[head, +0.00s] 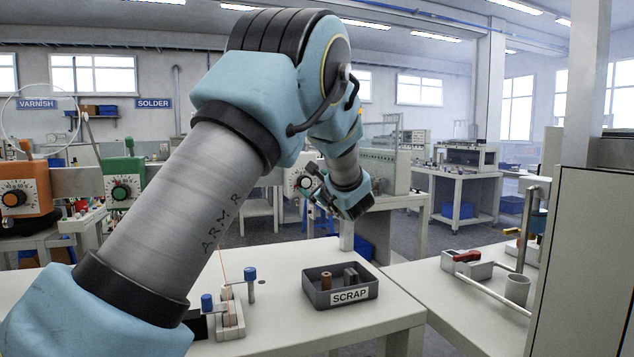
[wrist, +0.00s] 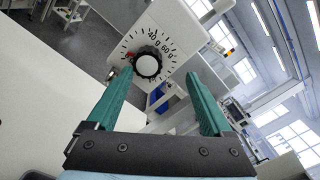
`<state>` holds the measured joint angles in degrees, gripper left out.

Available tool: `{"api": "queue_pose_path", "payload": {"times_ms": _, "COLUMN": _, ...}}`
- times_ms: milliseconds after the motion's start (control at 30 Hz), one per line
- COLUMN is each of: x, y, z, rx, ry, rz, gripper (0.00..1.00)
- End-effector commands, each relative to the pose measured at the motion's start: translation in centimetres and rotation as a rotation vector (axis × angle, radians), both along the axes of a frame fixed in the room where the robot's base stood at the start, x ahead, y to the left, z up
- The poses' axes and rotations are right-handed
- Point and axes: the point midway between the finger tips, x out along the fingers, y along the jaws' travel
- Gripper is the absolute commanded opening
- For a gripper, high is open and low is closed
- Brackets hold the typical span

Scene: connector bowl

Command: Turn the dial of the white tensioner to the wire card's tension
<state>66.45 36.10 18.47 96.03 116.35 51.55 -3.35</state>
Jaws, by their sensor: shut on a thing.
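The white tensioner (head: 291,183) hangs behind my arm in the head view, partly hidden by it. In the wrist view its white face (wrist: 172,22) carries a ring of black ticks and numbers, tilted in the picture. The black dial with a light cap (wrist: 148,66) sits in that ring, and a red mark shows at its left. My gripper (head: 316,189) is at the tensioner's face; in the wrist view its teal fingers (wrist: 157,77) lie on either side of the dial and are shut on it. The exact contact is unclear. I cannot make out a wire card.
An orange tensioner (head: 35,188) and a green tensioner (head: 123,166) hang at the left. On the near bench (head: 300,325) stand a scrap tray (head: 362,292) and a small fixture with blue-capped posts (head: 230,318). A side bench (head: 455,300) is at the right.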

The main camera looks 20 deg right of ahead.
Motion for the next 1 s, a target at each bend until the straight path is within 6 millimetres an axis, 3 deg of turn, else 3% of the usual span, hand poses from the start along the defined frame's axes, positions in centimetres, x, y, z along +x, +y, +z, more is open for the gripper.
{"api": "queue_pose_path", "payload": {"times_ms": 33, "x": 0.72, "y": -0.21, "z": 0.57, "rx": 0.004, "ry": -0.011, "rz": -0.01, "gripper": 0.29}}
{"api": "queue_pose_path", "payload": {"times_ms": 800, "x": 0.71, "y": -0.2, "z": 0.65, "rx": 0.004, "ry": -0.012, "rz": -0.011, "gripper": 0.29}}
{"api": "queue_pose_path", "payload": {"times_ms": 833, "x": 0.71, "y": -0.2, "z": 0.65, "rx": 0.003, "ry": -0.012, "rz": -0.011, "gripper": 0.83}}
{"api": "queue_pose_path", "payload": {"times_ms": 1000, "x": 0.39, "y": -0.19, "z": 0.4, "rx": 0.002, "ry": -0.008, "rz": -0.006, "gripper": 0.79}}
